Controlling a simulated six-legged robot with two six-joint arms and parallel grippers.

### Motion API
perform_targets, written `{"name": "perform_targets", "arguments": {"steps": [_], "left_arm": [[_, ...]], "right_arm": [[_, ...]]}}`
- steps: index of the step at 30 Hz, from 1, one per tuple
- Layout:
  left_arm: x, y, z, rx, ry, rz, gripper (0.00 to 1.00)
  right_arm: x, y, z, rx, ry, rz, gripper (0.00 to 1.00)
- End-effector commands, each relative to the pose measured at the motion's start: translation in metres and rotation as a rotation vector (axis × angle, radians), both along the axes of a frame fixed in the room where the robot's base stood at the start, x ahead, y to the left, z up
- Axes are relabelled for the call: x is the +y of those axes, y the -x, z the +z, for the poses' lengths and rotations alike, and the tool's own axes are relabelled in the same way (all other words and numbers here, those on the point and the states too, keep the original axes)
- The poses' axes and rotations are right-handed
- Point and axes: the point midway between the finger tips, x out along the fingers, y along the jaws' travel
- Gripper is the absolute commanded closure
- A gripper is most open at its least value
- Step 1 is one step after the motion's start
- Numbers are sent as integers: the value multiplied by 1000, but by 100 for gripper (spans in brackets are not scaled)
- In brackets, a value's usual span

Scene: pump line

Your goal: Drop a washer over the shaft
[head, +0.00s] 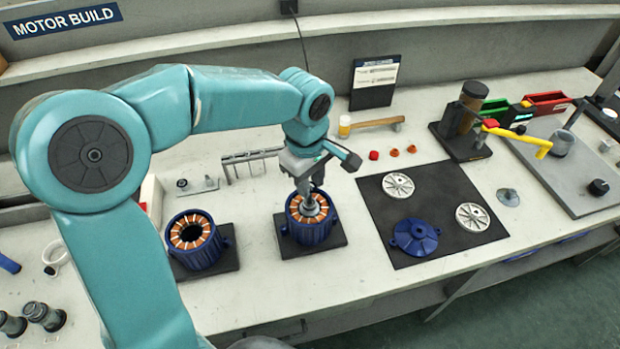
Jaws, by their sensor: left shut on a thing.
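My left gripper (306,188) reaches down over the right-hand blue motor housing (309,232). It is shut on a small grey piece, probably the washer (309,205), at the middle of the housing's copper-wound ring. The fingers and the small size hide the piece's outline. I cannot make out the shaft under it, or whether the washer is around it or just above it. The housing stands upright on a dark square base (334,239). My right gripper is not in view.
A second blue motor housing (196,252) with an open dark centre stands close on the left. A grey rack (252,157) is behind. A black mat (440,188) with grey discs and a blue cover (414,238) lies right. A hammer (372,122) lies at the back.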

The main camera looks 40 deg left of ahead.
Motion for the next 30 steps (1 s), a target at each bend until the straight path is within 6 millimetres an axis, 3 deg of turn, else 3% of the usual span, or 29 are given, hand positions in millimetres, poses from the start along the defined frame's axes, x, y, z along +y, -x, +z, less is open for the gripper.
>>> {"name": "perform_targets", "arguments": {"steps": [18,30], "left_arm": [[0,0,-1,0,0,0,87],[0,0,-12,0,0,0,87]], "right_arm": [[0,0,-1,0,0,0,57],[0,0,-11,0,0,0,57]]}}
